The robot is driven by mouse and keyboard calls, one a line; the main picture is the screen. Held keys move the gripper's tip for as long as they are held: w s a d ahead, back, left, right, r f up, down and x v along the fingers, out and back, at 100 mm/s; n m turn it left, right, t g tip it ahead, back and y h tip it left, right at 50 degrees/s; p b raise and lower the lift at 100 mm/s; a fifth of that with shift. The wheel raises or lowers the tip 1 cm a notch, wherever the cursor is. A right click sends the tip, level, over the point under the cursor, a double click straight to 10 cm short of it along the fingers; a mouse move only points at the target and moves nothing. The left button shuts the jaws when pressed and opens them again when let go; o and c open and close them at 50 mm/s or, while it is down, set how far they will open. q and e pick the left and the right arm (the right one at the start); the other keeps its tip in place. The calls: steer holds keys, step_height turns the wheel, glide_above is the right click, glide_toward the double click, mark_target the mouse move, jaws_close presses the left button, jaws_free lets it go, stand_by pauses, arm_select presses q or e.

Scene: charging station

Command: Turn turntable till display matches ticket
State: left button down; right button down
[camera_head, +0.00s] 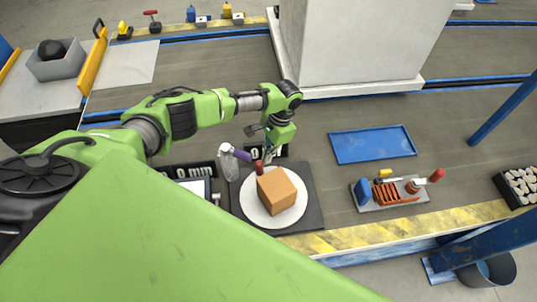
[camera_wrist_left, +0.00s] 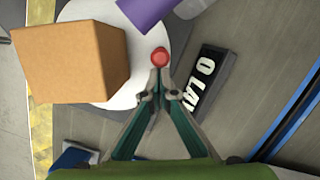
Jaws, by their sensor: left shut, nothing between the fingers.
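The turntable is a round white disc (camera_head: 255,212) on a dark square base (camera_head: 313,213). A brown box (camera_head: 276,190) sits on the disc; it also shows in the left wrist view (camera_wrist_left: 70,62). A red-topped peg (camera_head: 259,167) stands at the disc's far edge, its round top (camera_wrist_left: 160,57) just beyond my fingertips. I cannot tell if they touch. My left gripper (camera_head: 268,154) is shut and empty there. No ticket is clearly readable. My right gripper is not in view.
A blue tray (camera_head: 372,145) and a grey tool tray (camera_head: 395,193) lie right. A white pillar (camera_head: 350,45) stands behind.

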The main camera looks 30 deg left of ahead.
arm_select(q)
steer(key=shift+s+a+r+n+h+p, duration=0.1)
steer(key=shift+s+a+n+h+p, duration=0.1)
steer(key=shift+s+a+n+p, duration=0.55)
steer(key=shift+s+a+r+n+h+p, duration=0.15)
steer(key=shift+s+n+p, duration=0.25)
steer(key=shift+n+p, duration=0.75)
steer(key=s+p, duration=0.1)
steer(key=a+n+p, duration=0.1)
steer(key=p, duration=0.1)
steer(key=shift+s+f+n+h, duration=0.15)
steer(key=shift+s+n+h, duration=0.15)
steer(key=shift+s+h, duration=0.05)
steer(key=shift+s+a+n+p, duration=0.15)
steer(key=shift+s+n+p, duration=0.3)
steer(key=shift+p, duration=0.2)
steer(key=shift+f, duration=0.1)
